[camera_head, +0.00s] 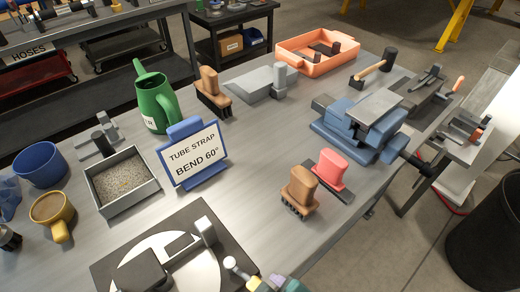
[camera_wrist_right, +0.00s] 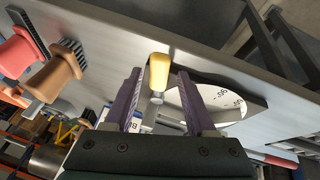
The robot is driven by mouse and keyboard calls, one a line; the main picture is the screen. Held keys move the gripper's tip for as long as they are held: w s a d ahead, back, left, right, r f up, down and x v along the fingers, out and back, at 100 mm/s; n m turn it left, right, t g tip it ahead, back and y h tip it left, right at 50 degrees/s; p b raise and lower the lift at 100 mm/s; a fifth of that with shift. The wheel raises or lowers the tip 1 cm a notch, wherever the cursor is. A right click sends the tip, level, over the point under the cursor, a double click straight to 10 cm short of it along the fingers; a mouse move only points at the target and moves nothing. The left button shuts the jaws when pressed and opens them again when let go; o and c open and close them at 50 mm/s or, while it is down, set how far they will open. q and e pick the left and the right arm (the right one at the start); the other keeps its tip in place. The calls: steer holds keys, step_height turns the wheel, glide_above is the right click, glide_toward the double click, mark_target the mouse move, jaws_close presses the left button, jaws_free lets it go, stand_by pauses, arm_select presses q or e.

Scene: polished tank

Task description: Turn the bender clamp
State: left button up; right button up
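The tube bender (camera_head: 165,262) is at the bottom of the head view, a black plate with a white dial disc and grey blocks. The dial (camera_wrist_right: 225,103) with angle numbers also shows in the right wrist view. A yellow handle (camera_wrist_right: 160,70), which looks like the clamp's, lies between my right gripper's fingertips (camera_wrist_right: 160,78). The purple fingers are spread, with gaps visible beside the handle. My left gripper is not in view.
A sign reading "TUBE STRAP BEND 60°" (camera_head: 194,158) stands behind the bender. A gravel tray (camera_head: 122,207) and yellow mug (camera_head: 53,212) are to the left. Brushes (camera_head: 300,192), a blue vise (camera_head: 360,130) and an orange tray (camera_head: 290,52) are further right and back. The middle bench is clear.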

steer(key=p+v, duration=0.3)
steer(key=v, duration=0.7)
stand_by(0.5)
steer(key=s+d+r+m+g+h, duration=0.1)
steer(key=s+d+r+m, duration=0.1)
steer(key=d+r+m, duration=0.85)
steer(key=d+r+n+p, duration=0.1)
steer(key=d+r+p, duration=0.1)
steer(key=r+p, duration=0.9)
steer(key=d+r+n+p, duration=0.2)
steer(key=r+p, duration=0.9)
steer(key=r, duration=0.1)
steer(key=shift+r+p, duration=0.35)
steer(key=shift+r, duration=0.05)
steer(key=shift+s, duration=0.1)
